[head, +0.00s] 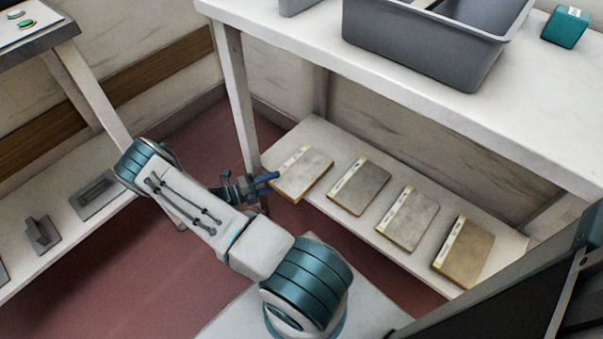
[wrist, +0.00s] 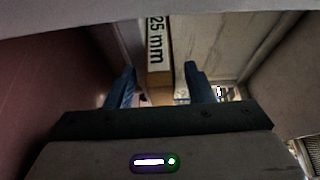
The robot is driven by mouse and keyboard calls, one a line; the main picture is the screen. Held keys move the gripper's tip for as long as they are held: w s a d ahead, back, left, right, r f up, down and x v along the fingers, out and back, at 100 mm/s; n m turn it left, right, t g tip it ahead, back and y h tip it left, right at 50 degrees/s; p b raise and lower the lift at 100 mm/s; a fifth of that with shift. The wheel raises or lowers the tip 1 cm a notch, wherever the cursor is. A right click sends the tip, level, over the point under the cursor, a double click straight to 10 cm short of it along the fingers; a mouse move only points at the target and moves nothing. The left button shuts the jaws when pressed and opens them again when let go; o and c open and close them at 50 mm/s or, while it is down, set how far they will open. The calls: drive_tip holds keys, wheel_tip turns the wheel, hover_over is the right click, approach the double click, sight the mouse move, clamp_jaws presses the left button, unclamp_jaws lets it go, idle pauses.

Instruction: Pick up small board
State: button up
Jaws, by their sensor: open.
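Several flat boards with pale labelled edges lie in a row on the low shelf. The leftmost board (head: 306,174) is closest to my gripper (head: 265,183); I cannot tell by size which one is the small board. In the wrist view, a board edge labelled "25 mm" (wrist: 158,45) stands ahead, between the two blue fingers of my gripper (wrist: 160,78). The fingers are apart and nothing is held. Whether they overlap the board's edge is unclear. The other boards are the second (head: 359,187), third (head: 407,218) and rightmost (head: 464,252).
The white table top (head: 420,95) overhangs the low shelf (head: 340,143), with a table leg (head: 238,100) close to my gripper. A grey bin (head: 420,50) and a teal box (head: 566,27) stand on top. Another low shelf (head: 60,262) lies left; red floor is clear between.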

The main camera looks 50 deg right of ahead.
clamp_jaws()
drive_tip(key=shift+r, duration=0.1)
drive_tip(key=shift+r+p, duration=0.35)
drive_tip(key=shift+r, duration=0.2)
drive_tip(key=r, duration=0.1)
drive_tip(key=r+p, duration=0.2)
drive_tip(key=shift+s+d+r, duration=0.15)
drive_tip(key=shift+s+r, duration=0.15)
drive_tip(key=shift+r, duration=0.1)
drive_tip(key=s+d+r+p, duration=0.4)
drive_tip(key=s+r, duration=0.2)
drive_tip(key=s, duration=0.4)
drive_tip(key=shift+d, duration=0.4)
